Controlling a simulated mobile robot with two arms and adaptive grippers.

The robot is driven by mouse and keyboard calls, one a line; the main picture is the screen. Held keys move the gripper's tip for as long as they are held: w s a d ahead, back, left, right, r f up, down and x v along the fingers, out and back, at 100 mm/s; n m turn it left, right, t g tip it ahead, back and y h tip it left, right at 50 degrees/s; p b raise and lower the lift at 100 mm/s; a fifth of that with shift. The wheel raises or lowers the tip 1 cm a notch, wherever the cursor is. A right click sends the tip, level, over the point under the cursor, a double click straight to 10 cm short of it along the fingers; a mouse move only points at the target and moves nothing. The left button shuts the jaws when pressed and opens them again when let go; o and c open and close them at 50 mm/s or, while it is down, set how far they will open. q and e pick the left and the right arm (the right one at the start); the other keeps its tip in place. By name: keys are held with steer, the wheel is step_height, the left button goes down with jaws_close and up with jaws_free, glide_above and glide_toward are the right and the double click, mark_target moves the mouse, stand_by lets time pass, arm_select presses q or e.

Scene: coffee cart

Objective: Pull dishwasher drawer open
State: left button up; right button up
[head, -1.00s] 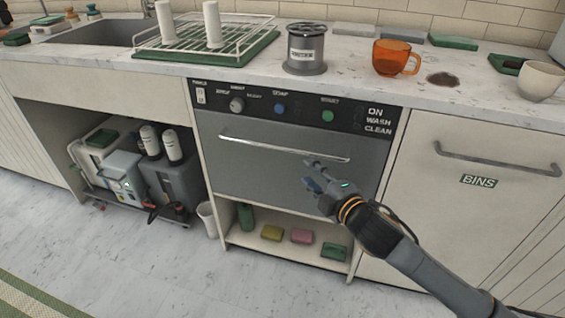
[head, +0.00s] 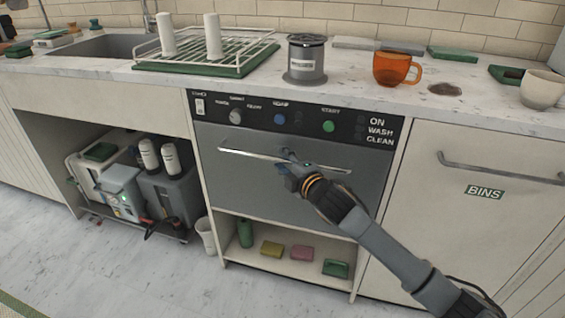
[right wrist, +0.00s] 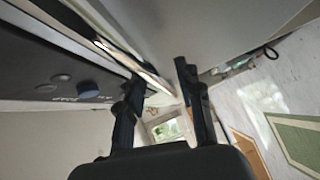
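The dishwasher drawer (head: 250,178) has a grey front below a black control panel and looks closed. Its long silver bar handle (head: 240,153) runs across the upper part of the front. My right gripper (head: 285,160) is at the middle of the handle. In the right wrist view the two fingers of this gripper (right wrist: 157,95) are apart, and the handle bar (right wrist: 140,68) runs into the space between them. I cannot tell whether either finger touches the bar. My left gripper is not in view.
The counter above holds a dish rack (head: 255,62), a metal canister (head: 306,65) and an orange mug (head: 392,70). An open shelf below holds a green bottle (head: 246,235) and sponges. The bins door (head: 450,225) is at right. Clear floor (head: 170,285) lies in front.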

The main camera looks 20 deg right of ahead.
steer(key=shift+w, duration=0.2)
jaws_close()
stand_by(0.3)
